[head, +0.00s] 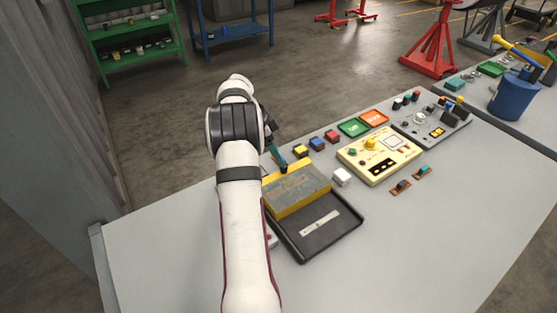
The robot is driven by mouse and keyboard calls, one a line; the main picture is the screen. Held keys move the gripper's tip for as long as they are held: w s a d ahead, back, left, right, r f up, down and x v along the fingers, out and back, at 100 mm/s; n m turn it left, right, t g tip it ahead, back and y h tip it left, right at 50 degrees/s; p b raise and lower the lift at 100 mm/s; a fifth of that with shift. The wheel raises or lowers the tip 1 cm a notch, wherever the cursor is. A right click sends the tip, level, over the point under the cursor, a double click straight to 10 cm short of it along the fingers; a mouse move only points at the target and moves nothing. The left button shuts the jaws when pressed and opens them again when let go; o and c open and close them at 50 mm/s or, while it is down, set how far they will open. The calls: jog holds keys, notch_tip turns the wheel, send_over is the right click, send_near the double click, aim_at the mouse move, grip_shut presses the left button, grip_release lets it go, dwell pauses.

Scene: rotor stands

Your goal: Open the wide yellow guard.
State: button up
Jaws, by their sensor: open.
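The wide yellow guard (300,203) is a yellow-edged cover with a dull, see-through-looking middle. It lies at the back of a black tray-like base (347,222) on the grey table, just right of my arm. A pale label strip shows in the open front part of the base. I cannot tell from this view how far the guard is tilted. My gripper (280,162) is at the guard's far edge, with a teal finger pointing down there. The jaws are open, though my wrist hides most of them. I cannot tell whether the finger touches the guard.
A white cube-like button (341,177) stands right of the guard. Yellow, blue and red buttons (317,143) line the back. A cream panel (380,153), green and orange plates (373,118) and a grey panel (431,119) lie farther right. The table's front right is clear.

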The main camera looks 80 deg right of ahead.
aim_at(293, 184)
jog(key=x, duration=0.4)
jog(key=shift+d+f, duration=0.1)
jog(key=shift+f, duration=0.15)
grip_shut()
dwell(1.2)
